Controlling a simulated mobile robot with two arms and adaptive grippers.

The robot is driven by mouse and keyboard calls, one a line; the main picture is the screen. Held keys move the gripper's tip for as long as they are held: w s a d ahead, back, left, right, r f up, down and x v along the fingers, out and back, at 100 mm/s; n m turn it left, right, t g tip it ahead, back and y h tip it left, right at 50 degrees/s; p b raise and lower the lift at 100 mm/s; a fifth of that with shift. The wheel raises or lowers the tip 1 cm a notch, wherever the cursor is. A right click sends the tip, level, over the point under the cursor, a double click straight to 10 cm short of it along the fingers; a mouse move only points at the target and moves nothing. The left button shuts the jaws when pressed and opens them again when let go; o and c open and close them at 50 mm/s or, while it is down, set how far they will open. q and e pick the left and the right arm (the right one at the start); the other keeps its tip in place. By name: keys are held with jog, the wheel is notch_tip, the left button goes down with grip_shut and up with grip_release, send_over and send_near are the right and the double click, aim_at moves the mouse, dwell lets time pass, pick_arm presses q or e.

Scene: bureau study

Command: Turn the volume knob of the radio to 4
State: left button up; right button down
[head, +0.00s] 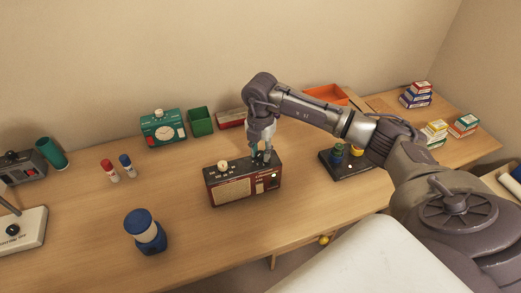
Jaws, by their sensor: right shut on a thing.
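The radio (243,186) is a dark red box with a pale speaker grille and a black top. It stands upright on the desk near the middle of the head view. A cream knob (224,164) shows at the left of its top. My right gripper (261,157) points down at the right part of the radio's top, its fingers closed around what appears to be the volume knob there. The fingers hide most of that knob, and its setting cannot be read. My left gripper is not in view.
A blue-capped jar (146,231) stands at the front left, with a red and a blue marker-like item (126,166) behind it. A teal clock-like box (163,127) and a green bin (200,122) stand at the back. A black tray (349,170) lies right of the radio, under my arm.

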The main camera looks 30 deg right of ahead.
aim_at(261, 153)
jog(key=shift+m+p, duration=0.35)
jog(key=shift+m, duration=1.95)
jog(key=c, duration=0.9)
grip_release()
jog(key=shift+o, duration=0.2)
notch_tip(261, 153, up, 12)
